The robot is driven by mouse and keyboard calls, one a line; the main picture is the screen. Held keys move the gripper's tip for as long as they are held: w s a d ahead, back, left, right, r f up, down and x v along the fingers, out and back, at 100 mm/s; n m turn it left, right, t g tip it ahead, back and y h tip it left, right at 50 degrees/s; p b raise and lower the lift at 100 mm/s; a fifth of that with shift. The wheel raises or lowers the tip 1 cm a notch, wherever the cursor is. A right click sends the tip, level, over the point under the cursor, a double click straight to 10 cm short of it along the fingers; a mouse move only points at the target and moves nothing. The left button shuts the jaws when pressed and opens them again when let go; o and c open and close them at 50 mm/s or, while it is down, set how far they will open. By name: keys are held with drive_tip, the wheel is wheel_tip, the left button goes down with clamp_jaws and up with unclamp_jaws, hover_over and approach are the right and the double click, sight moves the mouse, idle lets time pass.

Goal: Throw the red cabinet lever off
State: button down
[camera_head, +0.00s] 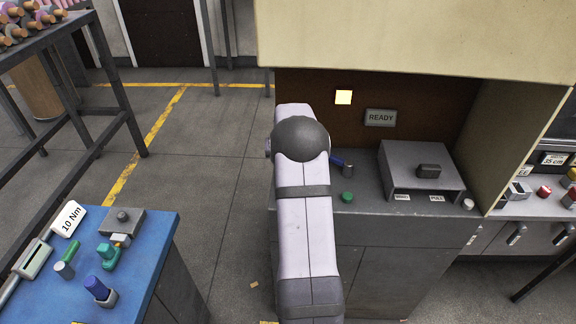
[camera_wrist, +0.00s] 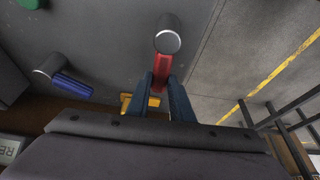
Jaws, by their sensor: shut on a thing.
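The red cabinet lever (camera_wrist: 162,68) shows in the wrist view, running from a round grey hub (camera_wrist: 168,40) down between my fingers. My gripper (camera_wrist: 160,80) is shut on the red lever, with one dark blue finger on each side of it. In the head view my own arm hides both the gripper and the red lever.
A blue lever (camera_head: 338,161) on a grey hub stands beside my arm; it also shows in the wrist view (camera_wrist: 72,87). A green button (camera_head: 347,197), a grey box (camera_head: 420,172) and a READY sign (camera_head: 380,117) are close by. A blue-topped bench (camera_head: 150,250) stands at left.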

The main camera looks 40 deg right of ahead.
drive_tip(key=c, duration=1.6)
unclamp_jaws()
drive_tip(key=shift+o, duration=0.2)
drive_tip(key=shift+r, duration=0.15)
drive_tip(key=shift+b+v, duration=1.3)
drive_tip(key=shift+v, duration=2.3)
drive_tip(key=s+a+f+n+g+y, duration=0.2)
drive_tip(key=s+a+f+g+y, duration=0.1)
drive_tip(key=s+a+f, duration=0.95)
drive_tip(key=s+a+r+n+g, duration=0.2)
drive_tip(key=s+a+r+n, duration=0.1)
drive_tip(key=s+a, duration=1.1)
drive_tip(key=w+a+r+n+t, duration=0.1)
drive_tip(key=w+a+r+n, duration=0.2)
drive_tip(key=a, duration=0.5)
drive_tip(key=shift+w+a+n+t, duration=0.25)
drive_tip(key=shift+a+n+t, duration=0.05)
drive_tip(key=shift+a+t, duration=0.1)
